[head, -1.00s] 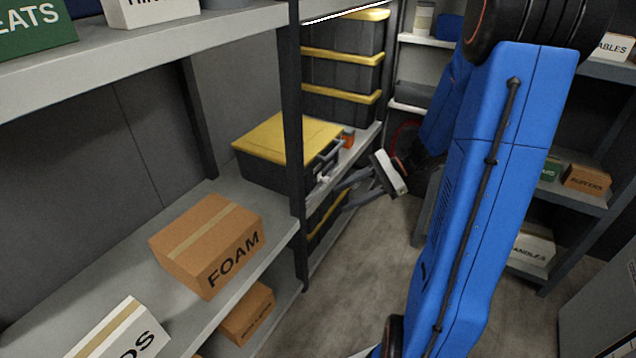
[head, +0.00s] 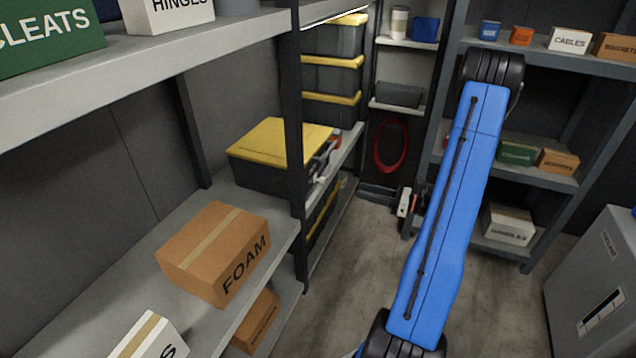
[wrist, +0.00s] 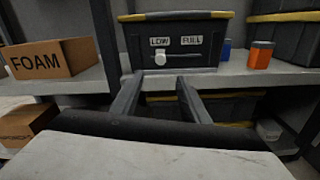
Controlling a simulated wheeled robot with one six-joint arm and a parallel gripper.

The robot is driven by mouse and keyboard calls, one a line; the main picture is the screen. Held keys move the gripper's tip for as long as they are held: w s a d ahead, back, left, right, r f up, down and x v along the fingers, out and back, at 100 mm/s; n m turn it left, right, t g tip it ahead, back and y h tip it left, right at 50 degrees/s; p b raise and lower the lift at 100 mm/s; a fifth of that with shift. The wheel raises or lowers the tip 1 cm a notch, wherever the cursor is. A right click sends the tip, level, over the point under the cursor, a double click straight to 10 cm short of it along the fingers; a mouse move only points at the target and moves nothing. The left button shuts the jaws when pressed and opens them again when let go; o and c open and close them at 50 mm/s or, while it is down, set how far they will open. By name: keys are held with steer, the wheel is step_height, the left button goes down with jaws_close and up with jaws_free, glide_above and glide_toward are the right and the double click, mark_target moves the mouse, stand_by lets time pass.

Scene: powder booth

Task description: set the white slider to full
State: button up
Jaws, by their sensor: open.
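The white slider (wrist: 160,58) is a small knob on a dark slotted panel, on the front of a dark bin (wrist: 205,28) with a yellow lid. The label LOW is above its left part and FULL above its right; the knob sits nearer LOW. My gripper (wrist: 160,78) is open and empty, its two fingers pointing at the panel just below the knob and apart from it.
A FOAM box (wrist: 52,60) stands left of the bin. An orange jar (wrist: 260,55) and a blue one (wrist: 226,49) stand to its right. A dark shelf post (head: 293,120) rises in front of the bin in the head view. The aisle floor (head: 345,260) is clear.

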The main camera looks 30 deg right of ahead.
mark_target(325, 181)
steer(key=x, duration=1.7)
steer(key=shift+w, duration=0.15)
